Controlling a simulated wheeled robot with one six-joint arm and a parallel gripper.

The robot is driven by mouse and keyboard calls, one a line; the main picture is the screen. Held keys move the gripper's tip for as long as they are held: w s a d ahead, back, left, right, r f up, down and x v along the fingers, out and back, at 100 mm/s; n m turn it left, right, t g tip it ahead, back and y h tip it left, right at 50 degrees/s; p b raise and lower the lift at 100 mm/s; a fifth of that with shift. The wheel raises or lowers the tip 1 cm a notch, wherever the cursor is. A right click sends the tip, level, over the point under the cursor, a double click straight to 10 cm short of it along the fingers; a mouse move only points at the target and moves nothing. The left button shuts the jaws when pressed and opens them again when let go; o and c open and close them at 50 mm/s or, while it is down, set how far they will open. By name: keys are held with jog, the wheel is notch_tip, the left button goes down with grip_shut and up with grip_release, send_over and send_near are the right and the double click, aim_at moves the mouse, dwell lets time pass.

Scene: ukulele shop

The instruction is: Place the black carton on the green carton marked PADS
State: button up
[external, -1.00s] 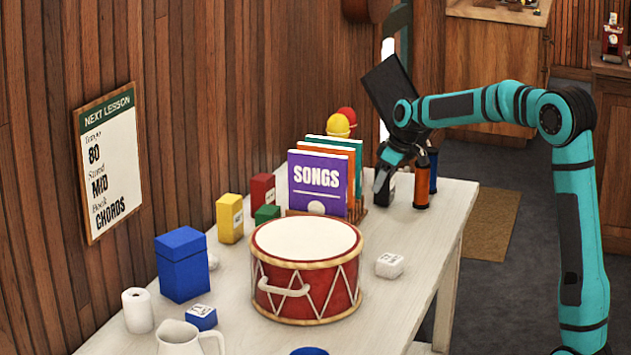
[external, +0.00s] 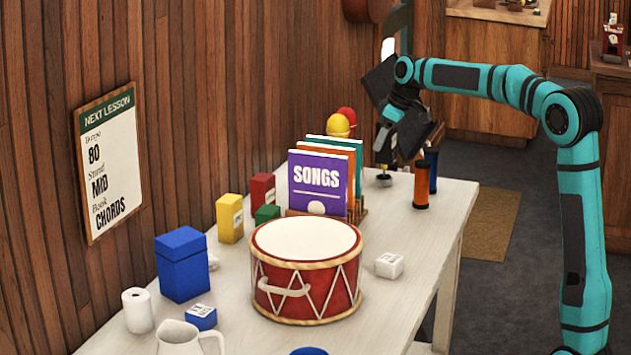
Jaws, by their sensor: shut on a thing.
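My gripper (external: 397,122) is raised above the far right end of the table, beside the song books. It is shut on the black carton (external: 416,128), which looks tilted; dark arm parts around it make its outline hard to tell. The green carton (external: 266,214) stands low on the table behind the drum, in front of the red carton and left of the books. The drum hides its lower part, and I cannot read any marking on it. My gripper is well to the right of the green carton and higher.
A red drum (external: 306,270) stands mid-table. The song books (external: 320,180) stand between my gripper and the green carton. Red (external: 262,189) and yellow (external: 230,218) cartons are near the wall.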

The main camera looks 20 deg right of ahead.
jog(key=r, duration=1.3)
jog(key=shift+a+r, duration=0.3)
jog(key=shift+a, duration=0.1)
jog(key=s+a, duration=0.2)
jog(key=a, duration=0.8)
jog(key=s+a, duration=0.2)
jog(key=a, duration=0.8)
send_over(265, 209)
notch_tip(265, 209, down, 15)
jog(key=shift+f, duration=0.1)
jog(key=o, duration=1)
jog(key=shift+o, duration=0.2)
jog(key=v, duration=1.2)
